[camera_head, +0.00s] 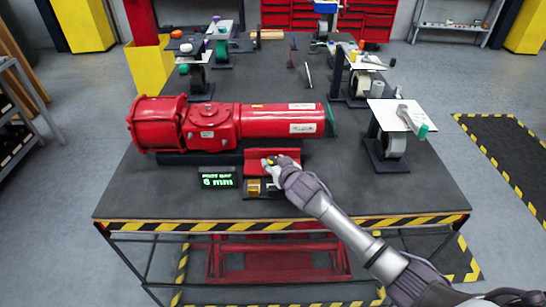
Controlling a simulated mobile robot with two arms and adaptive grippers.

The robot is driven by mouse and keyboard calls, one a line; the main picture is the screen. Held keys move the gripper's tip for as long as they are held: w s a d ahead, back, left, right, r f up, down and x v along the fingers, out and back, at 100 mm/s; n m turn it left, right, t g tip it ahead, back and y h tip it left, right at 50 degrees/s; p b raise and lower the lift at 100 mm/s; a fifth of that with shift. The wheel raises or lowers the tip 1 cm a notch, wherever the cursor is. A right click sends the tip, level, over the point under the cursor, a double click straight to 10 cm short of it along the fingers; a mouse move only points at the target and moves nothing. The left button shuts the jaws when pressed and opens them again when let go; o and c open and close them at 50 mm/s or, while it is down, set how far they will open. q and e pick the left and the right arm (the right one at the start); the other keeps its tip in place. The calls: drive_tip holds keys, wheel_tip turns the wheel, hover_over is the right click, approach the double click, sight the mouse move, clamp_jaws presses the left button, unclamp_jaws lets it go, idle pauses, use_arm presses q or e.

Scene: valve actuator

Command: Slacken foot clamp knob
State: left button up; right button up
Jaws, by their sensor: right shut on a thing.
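The red valve actuator (215,122) lies along the table on a dark base. In front of it is a red foot clamp block (256,158) on a small dark plate, with a brass-coloured piece (254,187) at its front. My right gripper (270,163) reaches in from the lower right and is shut at the red block. It covers the clamp knob, so the knob itself is hidden. A small black display (218,178) left of the clamp shows green text, with "6 mm" on its lower line. My left gripper is not in view.
The dark table (130,195) has a yellow-black striped front edge and is clear at the front left and front right. A stand with a white plate (395,113) is at the right. Several more stands and small items are towards the back.

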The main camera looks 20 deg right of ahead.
drive_tip(key=shift+d+r+n+y+p, duration=0.1)
drive_tip(key=shift+d+n+y+p, duration=0.25)
drive_tip(key=shift+n+y, duration=0.45)
drive_tip(key=shift+n+g+y, duration=0.5)
drive_tip(key=shift+n+y, duration=0.3)
drive_tip(key=shift+y, duration=0.2)
drive_tip(key=shift+f+n, duration=0.2)
drive_tip(key=shift+n, duration=0.1)
drive_tip(key=o, duration=1.1)
drive_tip(key=shift+o, duration=0.2)
drive_tip(key=shift+r, duration=0.1)
drive_tip(key=shift+a, duration=0.15)
